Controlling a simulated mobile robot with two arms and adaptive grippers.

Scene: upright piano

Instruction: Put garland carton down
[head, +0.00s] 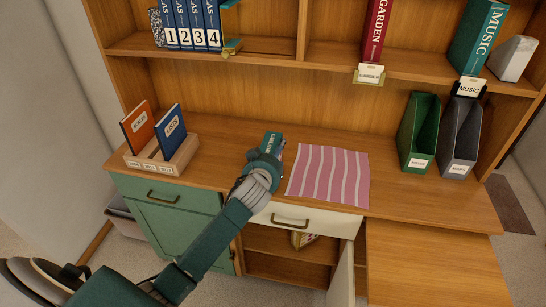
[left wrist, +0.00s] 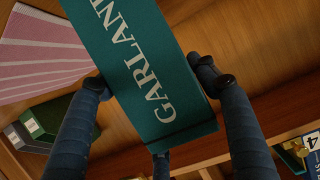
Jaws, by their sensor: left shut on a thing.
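The garland carton is a teal box with "GARLAND" in pale letters; it fills the middle of the left wrist view (left wrist: 138,65). In the head view only its top part (head: 272,139) shows, beyond my left gripper (head: 265,160). My left gripper is shut on the carton, with dark fingers on both sides of it in the left wrist view. The carton is over the desktop (head: 225,138), just left of the pink striped cloth (head: 328,176). I cannot tell whether its bottom touches the wood. My right gripper is not in view.
A wooden file box (head: 163,160) with an orange and a blue book stands on the desk's left. A green holder (head: 419,132) and a grey holder (head: 461,138) stand on the right. Books line the shelf above. A cabinet door (head: 342,275) hangs open below the white drawer (head: 305,218).

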